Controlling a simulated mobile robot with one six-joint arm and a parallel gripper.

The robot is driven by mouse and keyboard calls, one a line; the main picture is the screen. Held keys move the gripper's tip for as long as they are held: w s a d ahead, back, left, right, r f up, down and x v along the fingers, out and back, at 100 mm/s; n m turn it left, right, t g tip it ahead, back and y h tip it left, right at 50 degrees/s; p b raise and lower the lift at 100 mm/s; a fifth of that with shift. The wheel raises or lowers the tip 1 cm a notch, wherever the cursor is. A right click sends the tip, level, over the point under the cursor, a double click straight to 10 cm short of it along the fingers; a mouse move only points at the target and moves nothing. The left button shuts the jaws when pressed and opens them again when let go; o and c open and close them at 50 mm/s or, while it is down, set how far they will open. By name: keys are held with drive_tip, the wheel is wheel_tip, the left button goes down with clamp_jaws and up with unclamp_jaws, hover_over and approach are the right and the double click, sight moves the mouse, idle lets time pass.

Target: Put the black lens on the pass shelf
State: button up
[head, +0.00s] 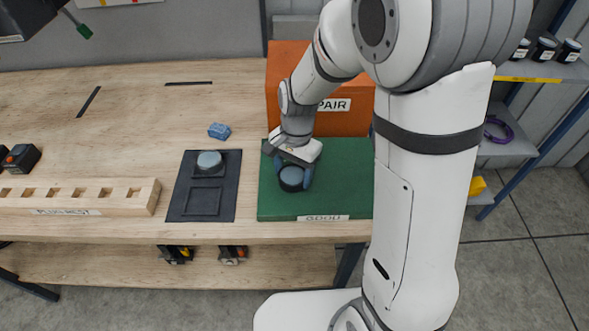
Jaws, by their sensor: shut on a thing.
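The black lens (291,179), a short dark cylinder with a grey-blue top, is between the blue fingers of my gripper (293,177). My gripper is shut on it over the green mat (345,180), left of the mat's middle. I cannot tell whether the lens touches the mat. The mat's front label looks like "GOOD"; I see no label reading "pass". A similar round piece (209,159) with a grey-blue top sits in the rear recess of the black tray (174,205), left of the mat. The tray's front square recess is empty.
An orange bin (286,60), its label partly hidden and ending in "PAIR", stands behind the mat. A wooden block with square holes (120,196) lies at left, a blue lump (219,131) behind the tray. A shelf rack with jars (545,72) stands right. My arm hides the mat's right side.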

sight(296, 171)
drive_tip(key=shift+f, duration=0.15)
drive_tip(key=o, duration=1.1)
drive_tip(key=shift+o, duration=0.2)
wheel_tip(296, 171, up, 12)
drive_tip(key=w, duration=0.1)
drive_tip(key=s+d+r+n+t, duration=0.2)
drive_tip(key=s+d+n+t, duration=0.2)
drive_tip(key=s+d+n, duration=0.3)
drive_tip(key=s+d, duration=0.5)
drive_tip(key=s, duration=0.2)
drive_tip(key=shift+d+r+h, duration=0.4)
